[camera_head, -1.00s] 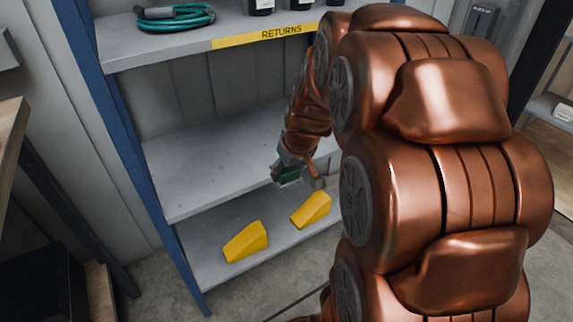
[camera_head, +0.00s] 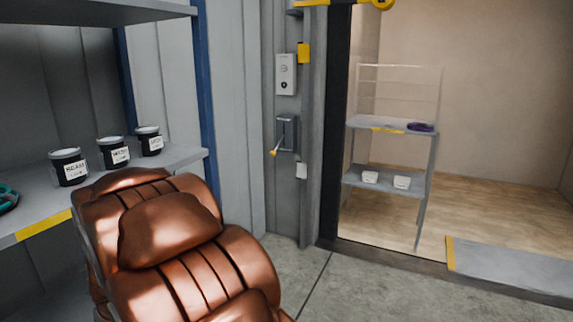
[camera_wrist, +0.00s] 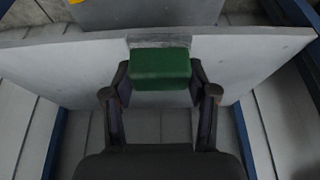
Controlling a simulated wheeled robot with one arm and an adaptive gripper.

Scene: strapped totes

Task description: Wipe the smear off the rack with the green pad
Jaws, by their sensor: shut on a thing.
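In the wrist view, the green pad (camera_wrist: 160,68) is a small block held between the two fingers of my gripper (camera_wrist: 160,88). The pad is at the edge of a grey shelf of the rack (camera_wrist: 240,55). A faint streaky patch, which looks like the smear (camera_wrist: 158,42), shows on the shelf right beside the pad, partly hidden by it. I cannot tell whether the pad touches the shelf. The head view shows the upper shelf of the blue-posted rack (camera_head: 181,157) at the left; my gripper and the pad are out of that view.
A lever box (camera_head: 287,132) is on the wall. Right of it, a doorway opens onto another small rack (camera_head: 388,180) holding white tubs and a purple item. The floor (camera_head: 350,285) before the doorway is clear.

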